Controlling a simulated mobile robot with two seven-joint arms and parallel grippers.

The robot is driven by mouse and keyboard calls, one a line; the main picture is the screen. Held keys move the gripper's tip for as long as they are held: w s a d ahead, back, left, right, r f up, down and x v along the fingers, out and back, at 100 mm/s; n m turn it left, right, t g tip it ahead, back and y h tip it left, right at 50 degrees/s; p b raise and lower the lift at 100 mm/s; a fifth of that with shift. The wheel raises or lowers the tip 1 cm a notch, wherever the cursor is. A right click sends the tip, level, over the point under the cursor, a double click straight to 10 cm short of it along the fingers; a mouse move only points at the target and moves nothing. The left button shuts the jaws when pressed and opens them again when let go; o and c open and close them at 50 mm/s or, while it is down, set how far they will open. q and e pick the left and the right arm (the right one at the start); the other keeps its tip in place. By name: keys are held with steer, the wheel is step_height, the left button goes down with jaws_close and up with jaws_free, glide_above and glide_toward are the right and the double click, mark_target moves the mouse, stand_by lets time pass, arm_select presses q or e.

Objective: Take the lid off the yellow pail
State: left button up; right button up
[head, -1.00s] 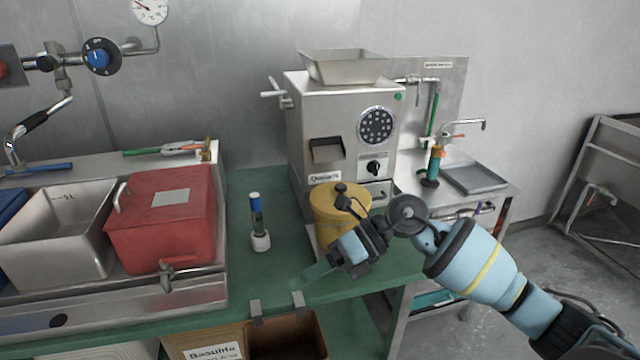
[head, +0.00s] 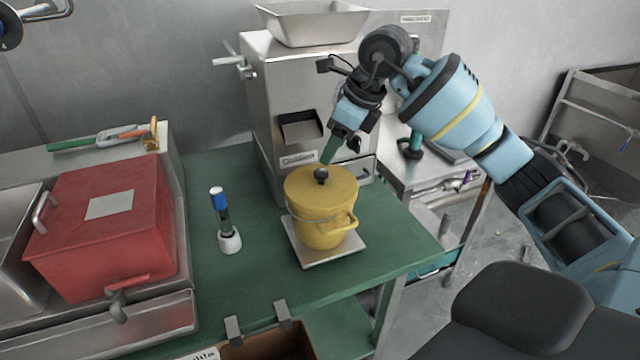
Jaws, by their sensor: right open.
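The yellow pail (head: 322,235) stands upright on a flat plate at the right part of the green table. Its yellow lid (head: 305,188) sits on top, with a dark round knob (head: 321,175) in the middle. My right gripper (head: 329,158) points down just above the knob. Its green fingers are close to the knob; I cannot tell whether they touch it. The gripper is open. My left gripper is not in view.
The grey grinder (head: 270,110) stands right behind the pail. A blue-and-white pen-like tool (head: 222,215) stands upright in a white holder to the left. A red box (head: 105,225) sits at the far left.

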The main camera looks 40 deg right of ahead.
mark_target(321, 171)
steer(key=shift+w+a+f, duration=0.1)
steer(key=shift+w+f, duration=0.2)
steer(key=shift+f, duration=0.3)
steer(key=shift+a+f, duration=0.2)
steer(key=shift+f, duration=0.35)
steer(key=x, duration=0.4)
steer(key=c, duration=1.1)
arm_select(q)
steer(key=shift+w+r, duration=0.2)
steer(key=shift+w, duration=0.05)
arm_select(e)
steer(key=shift+r, duration=0.2)
